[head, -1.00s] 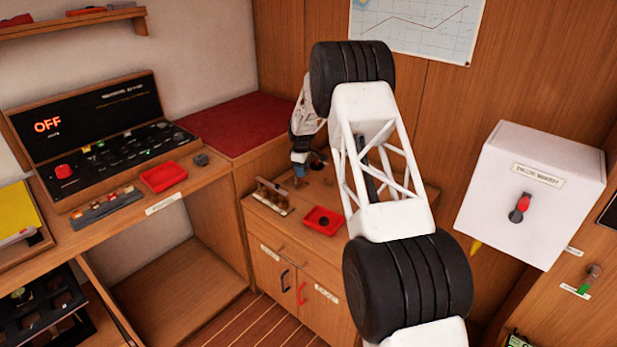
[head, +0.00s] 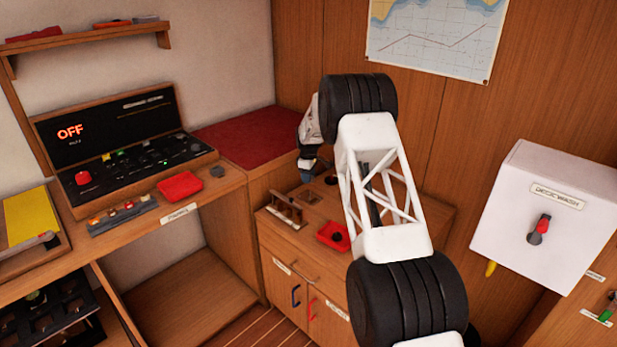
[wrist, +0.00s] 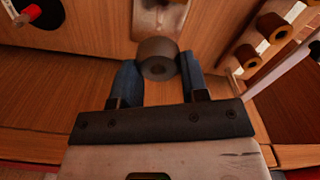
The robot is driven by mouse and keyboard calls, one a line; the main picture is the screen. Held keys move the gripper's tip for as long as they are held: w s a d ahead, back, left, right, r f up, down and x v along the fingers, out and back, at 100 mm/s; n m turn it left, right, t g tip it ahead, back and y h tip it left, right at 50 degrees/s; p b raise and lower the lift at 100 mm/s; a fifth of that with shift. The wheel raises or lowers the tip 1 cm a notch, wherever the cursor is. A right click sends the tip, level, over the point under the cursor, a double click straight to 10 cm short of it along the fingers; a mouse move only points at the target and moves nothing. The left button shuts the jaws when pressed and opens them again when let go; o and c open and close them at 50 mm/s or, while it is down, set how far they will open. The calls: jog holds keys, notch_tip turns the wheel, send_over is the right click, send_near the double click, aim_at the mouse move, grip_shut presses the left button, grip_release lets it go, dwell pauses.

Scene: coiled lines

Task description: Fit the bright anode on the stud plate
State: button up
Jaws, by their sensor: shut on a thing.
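In the head view my gripper (head: 307,178) is small, above the cabinet top, and the anode cannot be made out there. A pale metal plate (wrist: 160,18) lies beyond the held anode in the wrist view, cut off by the top edge. I cannot tell whether it has a stud. The anode appears apart from the counter.
A wooden rack (head: 285,210) with brown cylinders (wrist: 272,28) stands near my gripper. The white deck wash box (head: 548,215) is at the right.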

jog(key=shift+f, duration=0.15)
send_over(308, 196)
jog(key=shift+s+f, duration=0.1)
jog(key=shift+f, duration=2.05)
jog(key=shift+f, duration=1.85)
jog(key=o, duration=1.1)
jog(key=shift+r, duration=2.95)
jog(key=shift+r, duration=0.1)
jog(key=shift+r, duration=3.8)
